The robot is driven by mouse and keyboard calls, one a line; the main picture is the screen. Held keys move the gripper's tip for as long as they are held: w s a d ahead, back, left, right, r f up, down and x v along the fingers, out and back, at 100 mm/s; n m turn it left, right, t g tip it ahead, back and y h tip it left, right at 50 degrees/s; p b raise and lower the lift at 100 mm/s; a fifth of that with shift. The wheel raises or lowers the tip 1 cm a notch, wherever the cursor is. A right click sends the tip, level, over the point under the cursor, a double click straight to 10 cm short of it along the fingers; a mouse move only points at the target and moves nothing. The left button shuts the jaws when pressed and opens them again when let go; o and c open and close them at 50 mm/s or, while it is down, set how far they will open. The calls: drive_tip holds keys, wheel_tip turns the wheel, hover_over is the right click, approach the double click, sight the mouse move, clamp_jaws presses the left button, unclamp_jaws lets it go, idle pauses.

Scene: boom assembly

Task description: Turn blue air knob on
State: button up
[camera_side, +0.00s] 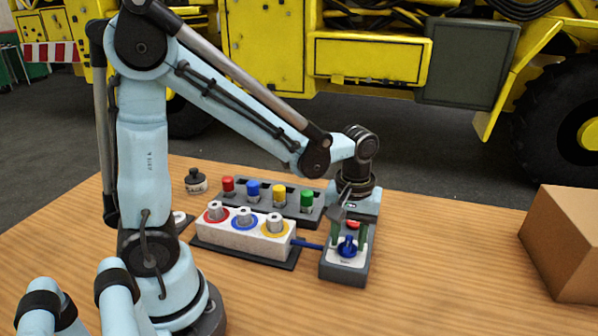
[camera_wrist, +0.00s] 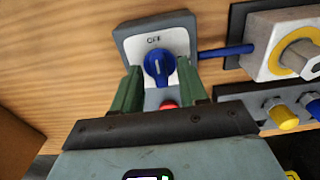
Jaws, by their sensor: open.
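The blue air knob (camera_wrist: 157,68) is on a grey box with a white face (camera_wrist: 180,42). The word OFF is printed by the knob on the side away from my gripper, and the knob's ridge runs roughly toward it. My gripper (camera_wrist: 161,72) is open, with one green finger on each side of the knob's near part and a gap to each. In the side view, the fingers (camera_side: 350,236) point down over the box, close behind the knob (camera_side: 347,247). Whether the fingertips reach down to the knob's height is hard to tell.
A red button (camera_side: 352,224) sits on the same box, between my fingers. A blue tube (camera_side: 307,244) joins the box to a white block (camera_side: 236,240) with ringed ports. Several coloured plugs stand in a dark rack (camera_side: 268,205) behind. A cardboard box (camera_side: 565,245) is at right.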

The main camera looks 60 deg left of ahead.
clamp_jaws()
idle(0.5)
drive_tip(key=m, duration=0.4)
drive_tip(key=shift+m, duration=0.4)
drive_tip(key=m, duration=0.9)
drive_tip(key=shift+m, duration=2.1)
